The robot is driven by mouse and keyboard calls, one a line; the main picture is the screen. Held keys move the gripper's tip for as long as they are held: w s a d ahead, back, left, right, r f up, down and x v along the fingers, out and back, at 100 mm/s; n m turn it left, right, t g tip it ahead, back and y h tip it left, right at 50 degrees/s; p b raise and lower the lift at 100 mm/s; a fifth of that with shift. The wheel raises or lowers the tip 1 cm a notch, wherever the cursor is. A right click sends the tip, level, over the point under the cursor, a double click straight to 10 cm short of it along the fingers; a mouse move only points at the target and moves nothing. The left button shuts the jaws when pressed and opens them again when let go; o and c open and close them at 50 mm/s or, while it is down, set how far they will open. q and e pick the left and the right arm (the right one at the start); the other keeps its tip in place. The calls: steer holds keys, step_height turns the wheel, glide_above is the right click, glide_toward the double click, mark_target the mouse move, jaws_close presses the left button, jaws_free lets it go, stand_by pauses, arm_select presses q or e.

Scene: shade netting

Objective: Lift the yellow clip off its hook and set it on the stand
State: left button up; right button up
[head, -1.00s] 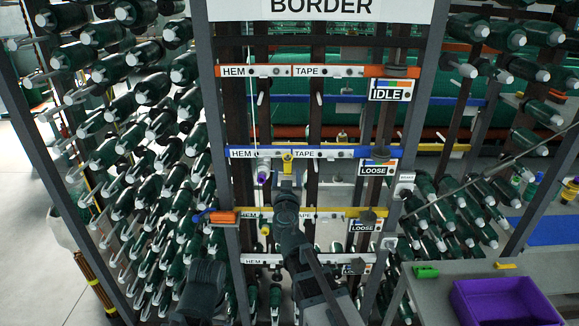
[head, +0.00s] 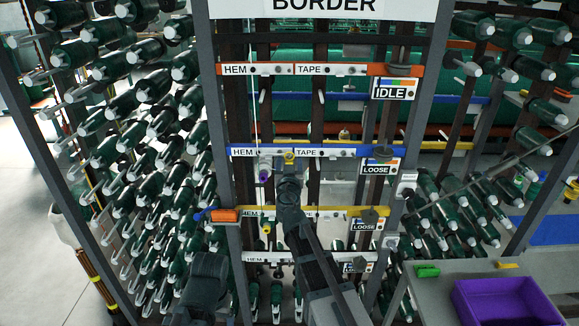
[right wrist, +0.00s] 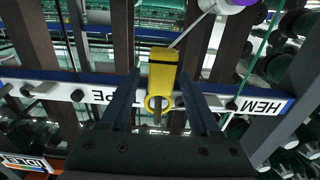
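The yellow clip (head: 289,156) hangs at the blue rail, mostly hidden behind my right gripper (head: 289,176) in the head view. In the right wrist view, which is upside down, the clip (right wrist: 162,75) has a dark band and a ring around a hook. The fingers of my right gripper (right wrist: 162,100) stand apart on either side of it, with a gap on both sides. My left gripper is not in view; only a dark part of my left arm shows low in the head view. I cannot tell which thing is the stand.
The blue rail (head: 340,150) is labelled HEM TAPE, with an orange rail (head: 340,69) above and a yellow rail (head: 330,211) below. A white and purple piece (head: 264,174) hangs left of the clip. Racks of green spools flank the frame. A purple bin (head: 505,300) sits lower right.

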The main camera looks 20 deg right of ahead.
jaws_close()
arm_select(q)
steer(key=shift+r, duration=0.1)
arm_select(e)
steer(key=shift+a+r, duration=0.1)
